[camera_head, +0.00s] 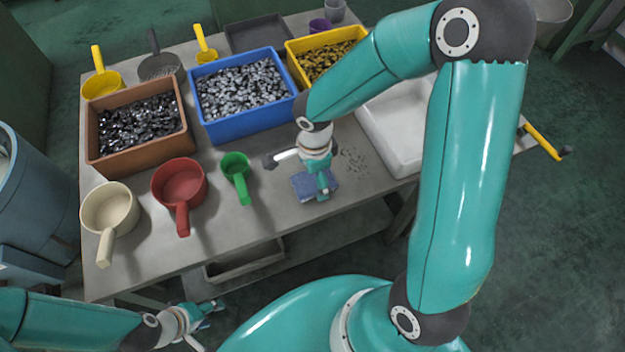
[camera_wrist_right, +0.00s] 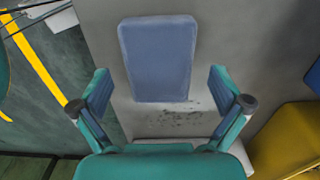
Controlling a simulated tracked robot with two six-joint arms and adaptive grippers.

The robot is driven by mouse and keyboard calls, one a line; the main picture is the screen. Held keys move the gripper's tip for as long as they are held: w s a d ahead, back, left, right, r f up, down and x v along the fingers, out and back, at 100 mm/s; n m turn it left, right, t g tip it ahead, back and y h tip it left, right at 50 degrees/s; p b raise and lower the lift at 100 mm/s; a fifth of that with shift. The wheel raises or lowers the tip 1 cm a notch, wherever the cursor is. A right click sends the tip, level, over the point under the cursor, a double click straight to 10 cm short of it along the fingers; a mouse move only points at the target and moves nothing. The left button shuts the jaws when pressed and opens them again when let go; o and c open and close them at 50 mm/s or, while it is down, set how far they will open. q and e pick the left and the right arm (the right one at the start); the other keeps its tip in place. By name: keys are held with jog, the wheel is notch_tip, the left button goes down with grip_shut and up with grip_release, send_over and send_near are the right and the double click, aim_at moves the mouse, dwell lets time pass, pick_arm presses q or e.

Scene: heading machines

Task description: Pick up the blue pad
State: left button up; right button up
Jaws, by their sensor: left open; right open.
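The blue pad (camera_head: 302,189) lies flat on the grey table near its front edge. In the right wrist view the pad (camera_wrist_right: 157,60) is a rounded blue rectangle just beyond my fingertips, roughly centred between them. My right gripper (camera_head: 322,190) hangs over the pad and hides part of it in the head view. In the right wrist view the right gripper (camera_wrist_right: 159,85) is open with nothing between its fingers. It looks apart from the pad, though the exact height is hard to tell. My left gripper (camera_head: 210,314) is open and empty, low in front of the table.
Green (camera_head: 236,168), red (camera_head: 180,185) and cream (camera_head: 108,208) scoops stand left of the pad. Behind are brown (camera_head: 140,158), blue (camera_head: 245,127) and yellow (camera_head: 296,66) bins of metal parts. A white tray (camera_head: 390,150) and dark crumbs (camera_head: 354,160) lie to the right.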

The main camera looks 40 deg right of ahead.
aim_at(313, 179)
jog(key=shift+f, duration=0.25)
jog(key=c, duration=1.2)
notch_tip(313, 179, up, 20)
jog(key=shift+p, duration=0.4)
jog(key=o, duration=0.4)
jog(key=shift+c, duration=1.3)
